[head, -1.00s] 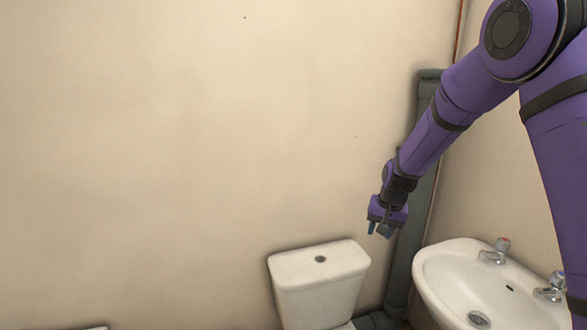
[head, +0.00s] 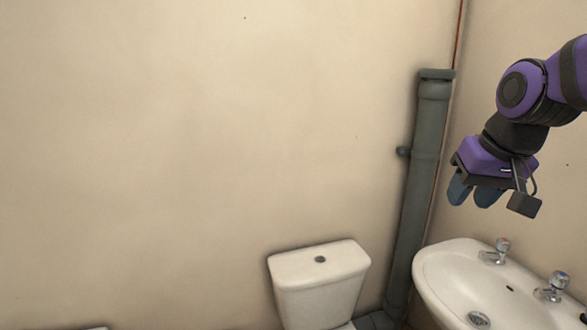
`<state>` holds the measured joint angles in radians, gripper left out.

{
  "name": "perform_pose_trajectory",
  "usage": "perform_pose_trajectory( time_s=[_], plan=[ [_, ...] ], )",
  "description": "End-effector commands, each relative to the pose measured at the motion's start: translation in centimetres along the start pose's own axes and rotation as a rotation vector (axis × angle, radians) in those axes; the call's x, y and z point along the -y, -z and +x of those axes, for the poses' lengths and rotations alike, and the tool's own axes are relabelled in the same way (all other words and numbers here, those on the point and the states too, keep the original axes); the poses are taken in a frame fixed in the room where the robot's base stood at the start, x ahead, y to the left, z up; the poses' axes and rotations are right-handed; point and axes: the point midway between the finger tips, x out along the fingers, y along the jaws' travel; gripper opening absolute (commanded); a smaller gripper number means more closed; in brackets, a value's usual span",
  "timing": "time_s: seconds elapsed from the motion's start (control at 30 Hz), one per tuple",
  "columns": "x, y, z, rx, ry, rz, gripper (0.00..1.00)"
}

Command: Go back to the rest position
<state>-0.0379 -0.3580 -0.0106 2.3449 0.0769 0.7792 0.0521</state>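My gripper (head: 472,192) hangs at the right of the head view, in the air above the white sink, with its blue-grey fingers pointing down and to the left. The purple arm is folded back toward the right edge. I see nothing held at the fingers, but they are small and seen at an angle, so I cannot tell how far apart they are.
The white sink (head: 445,275) with two taps (head: 497,252) is below my gripper. A white toilet cistern (head: 318,275) stands left of it. A grey vertical pipe (head: 424,165) runs up the corner. The wall (head: 190,150) on the left is bare.

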Motion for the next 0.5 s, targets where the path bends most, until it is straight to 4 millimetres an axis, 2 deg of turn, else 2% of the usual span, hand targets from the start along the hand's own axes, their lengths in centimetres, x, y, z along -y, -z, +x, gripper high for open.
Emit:
perform_pose_trajectory(
  time_s=[0.03,0.2,0.4,0.5],
  plan=[
    [-0.3,-1.3,-1.1,-0.016,-0.005,-0.009,0.39],
    [-1.1,-5.7,-3.7,-0.048,-0.024,-0.039,0.39],
    [-1.9,-10.0,-5.4,-0.077,-0.048,-0.069,0.39],
    [-2.1,-11.3,-5.7,-0.085,-0.056,-0.077,0.39]
  ],
)
